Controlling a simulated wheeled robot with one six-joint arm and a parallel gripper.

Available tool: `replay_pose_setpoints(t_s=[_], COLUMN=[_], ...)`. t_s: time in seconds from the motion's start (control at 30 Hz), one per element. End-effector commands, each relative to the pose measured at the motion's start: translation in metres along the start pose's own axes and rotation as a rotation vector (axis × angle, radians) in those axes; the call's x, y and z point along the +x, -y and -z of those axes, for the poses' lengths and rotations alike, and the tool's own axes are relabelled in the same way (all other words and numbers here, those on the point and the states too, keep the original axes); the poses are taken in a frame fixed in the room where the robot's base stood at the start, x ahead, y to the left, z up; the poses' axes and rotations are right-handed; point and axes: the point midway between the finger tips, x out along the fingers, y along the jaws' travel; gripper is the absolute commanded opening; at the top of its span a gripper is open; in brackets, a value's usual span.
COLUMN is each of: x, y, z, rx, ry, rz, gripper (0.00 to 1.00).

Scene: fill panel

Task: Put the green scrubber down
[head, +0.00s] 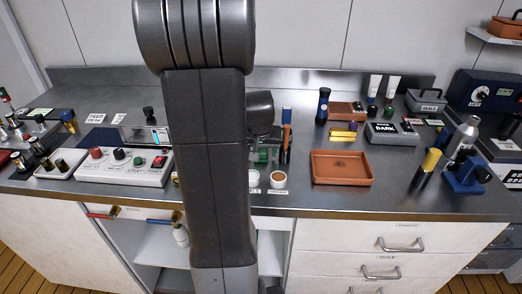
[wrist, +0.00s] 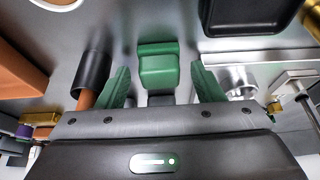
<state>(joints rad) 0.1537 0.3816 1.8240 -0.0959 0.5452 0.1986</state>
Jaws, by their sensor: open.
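The green scrubber (wrist: 158,66) is a blocky green piece with a grey part below it in the wrist view. It stands over the grey steel counter (head: 225,200). My gripper (wrist: 161,84) is open, with one green finger on each side of the scrubber and a visible gap to each. The scrubber is a little ahead of the fingertips and appears to rest on the counter, though its underside is hidden. In the head view my arm covers most of this area; a small green patch shows just right of it, and I cannot tell if it is scrubber or finger.
A dark tool with an orange part (wrist: 93,76) stands close to the left finger. A black tray (wrist: 250,14) and a silver fitting (wrist: 238,80) are on the right. An orange tray (head: 341,167) and a small brown-filled cup (head: 278,180) are nearby on the counter.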

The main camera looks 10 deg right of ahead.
Motion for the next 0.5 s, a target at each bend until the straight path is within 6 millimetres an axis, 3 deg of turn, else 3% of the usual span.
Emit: replay_pose_setpoints(t_s=[0.5], x=[-0.094], y=[0.000], z=[0.001], rx=[0.000], ry=[-0.006], rz=[0.002], gripper=[0.61])
